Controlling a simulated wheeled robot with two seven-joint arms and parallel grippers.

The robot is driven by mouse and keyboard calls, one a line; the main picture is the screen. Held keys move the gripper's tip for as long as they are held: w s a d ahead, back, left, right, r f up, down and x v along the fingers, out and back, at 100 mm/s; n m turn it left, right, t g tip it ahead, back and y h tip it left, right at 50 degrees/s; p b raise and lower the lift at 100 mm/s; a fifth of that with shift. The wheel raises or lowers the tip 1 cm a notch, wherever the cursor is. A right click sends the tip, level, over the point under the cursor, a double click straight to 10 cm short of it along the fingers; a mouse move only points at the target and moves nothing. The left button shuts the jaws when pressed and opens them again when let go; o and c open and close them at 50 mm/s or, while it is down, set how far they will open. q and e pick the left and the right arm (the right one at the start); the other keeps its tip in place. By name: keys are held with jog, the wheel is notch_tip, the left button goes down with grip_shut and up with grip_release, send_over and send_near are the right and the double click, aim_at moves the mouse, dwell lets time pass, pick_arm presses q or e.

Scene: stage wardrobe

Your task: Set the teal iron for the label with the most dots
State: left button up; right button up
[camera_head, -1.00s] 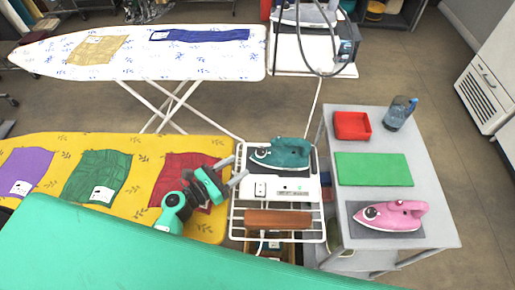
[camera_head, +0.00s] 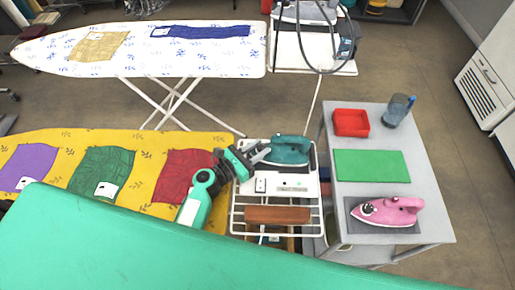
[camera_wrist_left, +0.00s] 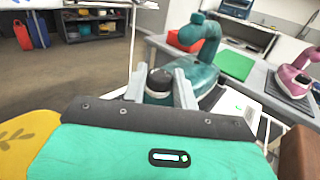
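The teal iron (camera_head: 290,150) rests on the white wire rack with its heel toward my left gripper (camera_head: 258,153). In the left wrist view the gripper (camera_wrist_left: 160,88) has its fingers apart, one on each side of a dark round knob (camera_wrist_left: 159,80) at the iron's heel. I cannot tell whether they touch it. My right gripper is out of view.
The white rack (camera_head: 235,215) also holds a control panel and a brown block (camera_head: 278,214). A yellow ironing board (camera_head: 60,145) is at left.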

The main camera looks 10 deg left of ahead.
pick_arm(q)
jog(key=c, duration=0.4)
jog(key=shift+c, duration=0.2)
